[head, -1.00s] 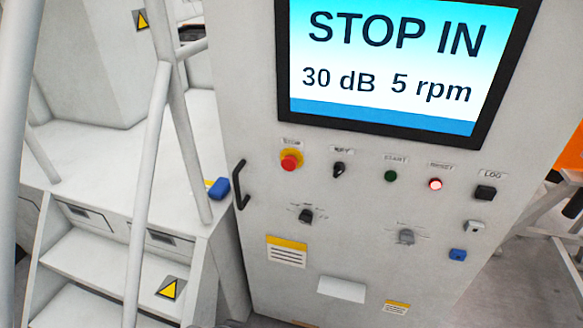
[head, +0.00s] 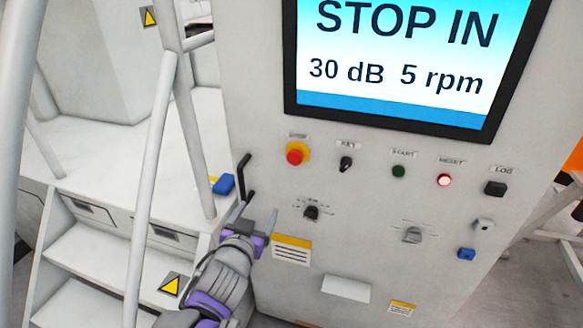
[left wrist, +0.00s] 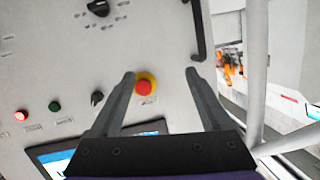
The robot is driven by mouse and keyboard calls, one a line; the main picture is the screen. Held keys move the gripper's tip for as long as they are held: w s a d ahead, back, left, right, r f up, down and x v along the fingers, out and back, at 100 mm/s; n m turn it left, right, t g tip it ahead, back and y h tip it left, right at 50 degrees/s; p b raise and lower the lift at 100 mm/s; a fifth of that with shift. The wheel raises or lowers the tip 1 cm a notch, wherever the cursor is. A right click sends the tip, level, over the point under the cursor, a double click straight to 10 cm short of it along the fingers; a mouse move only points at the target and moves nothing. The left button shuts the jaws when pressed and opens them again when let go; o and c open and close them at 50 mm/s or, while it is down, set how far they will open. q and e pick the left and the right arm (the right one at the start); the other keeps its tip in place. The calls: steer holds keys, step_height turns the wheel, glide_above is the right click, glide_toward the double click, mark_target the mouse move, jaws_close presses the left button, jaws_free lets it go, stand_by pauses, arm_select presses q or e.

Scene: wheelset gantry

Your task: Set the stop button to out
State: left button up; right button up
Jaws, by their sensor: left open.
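The stop button (head: 295,154) is a red knob on a yellow ring, on the upper left of the grey cabinet front. The screen (head: 390,50) above it reads "STOP IN". My left gripper (head: 258,212) is below and left of the button in the head view, near the black door handle. In the left wrist view the stop button (left wrist: 144,86) shows between the two fingers of my left gripper (left wrist: 160,75), which is open and empty. The fingers appear apart from the button. My right gripper is not in view.
A black key switch (head: 345,163), a green start button (head: 399,171) and a lit red reset button (head: 444,180) sit right of the stop button. A black handle (head: 246,178) stands out at the cabinet's left edge. Steps with pale railings (head: 150,180) are at left.

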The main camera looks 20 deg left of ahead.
mark_target(294, 159)
arm_select(q)
steer(key=w+d+r+t+h, duration=0.1)
steer(key=w, duration=0.4)
steer(key=w+d+r+m+t+h, duration=0.1)
steer(key=w+r, duration=0.1)
steer(key=w, duration=0.3)
steer(key=w+d+r+m+h, duration=0.1)
steer(key=w+d+r, duration=0.1)
steer(key=w, duration=0.2)
steer(key=shift+w+t, duration=0.4)
steer(key=shift+c, duration=0.3)
jaws_close()
